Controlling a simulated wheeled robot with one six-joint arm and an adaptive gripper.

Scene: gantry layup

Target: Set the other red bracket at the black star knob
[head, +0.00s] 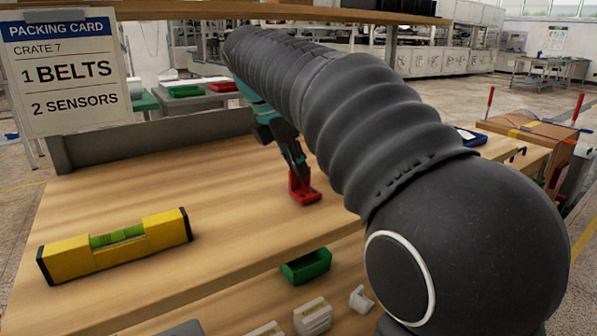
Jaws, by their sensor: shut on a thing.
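A red bracket (303,190) is at the tips of my gripper (298,172), toward the back right of the wooden table top. My gripper points down and is shut on the upright part of the bracket. The bracket's flat foot, with holes in it, is at or just above the table; I cannot tell whether it touches. No black star knob shows in this view, and no second red bracket is visible. My dark ribbed arm hides much of the table's right side.
A yellow spirit level (115,245) lies at the left of the table top (215,185). A packing card (62,70) stands at the upper left. A green bin (306,266) and white parts (313,317) sit lower, in front. The table's middle is clear.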

